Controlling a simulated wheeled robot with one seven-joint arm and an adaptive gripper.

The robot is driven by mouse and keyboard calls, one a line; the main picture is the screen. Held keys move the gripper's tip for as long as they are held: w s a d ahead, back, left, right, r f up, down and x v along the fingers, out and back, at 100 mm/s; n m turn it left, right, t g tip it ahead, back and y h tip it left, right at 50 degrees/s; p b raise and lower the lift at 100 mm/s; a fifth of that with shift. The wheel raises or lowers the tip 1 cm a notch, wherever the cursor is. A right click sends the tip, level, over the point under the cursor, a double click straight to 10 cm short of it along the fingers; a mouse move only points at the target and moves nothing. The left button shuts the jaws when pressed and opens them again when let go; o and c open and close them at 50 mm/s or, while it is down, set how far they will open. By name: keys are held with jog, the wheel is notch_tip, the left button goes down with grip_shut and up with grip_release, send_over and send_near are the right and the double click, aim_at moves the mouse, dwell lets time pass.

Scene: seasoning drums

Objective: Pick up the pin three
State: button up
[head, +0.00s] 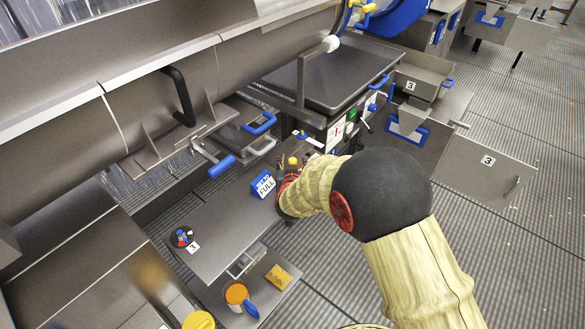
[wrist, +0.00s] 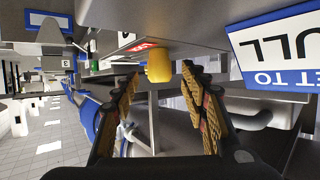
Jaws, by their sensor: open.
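A short yellow cylinder-shaped piece (wrist: 158,68), perhaps the pin, stands on the grey bench (head: 222,222). In the wrist view, where the bench is at the top, it lies ahead of my open gripper (wrist: 163,78), between the lines of the two fingers. I see no contact with it. In the head view the yellow piece (head: 292,160) shows just past my gripper (head: 290,168). No number is readable on it. A dark round holder (head: 182,237) with red and blue pieces sits on the bench beside a "3" label (head: 193,248).
A blue-and-white "PULL" sign (head: 263,185) stands on the bench close to my gripper. A control panel (head: 347,125) with coloured buttons is behind it. A large metal drum (head: 150,90) overhangs the bench. An orange-topped container (head: 236,294) and yellow block (head: 279,277) sit lower down.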

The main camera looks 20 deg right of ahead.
jog(key=shift+x, duration=1.1)
jog(key=c, duration=0.3)
jog(key=c, duration=0.8)
grip_shut()
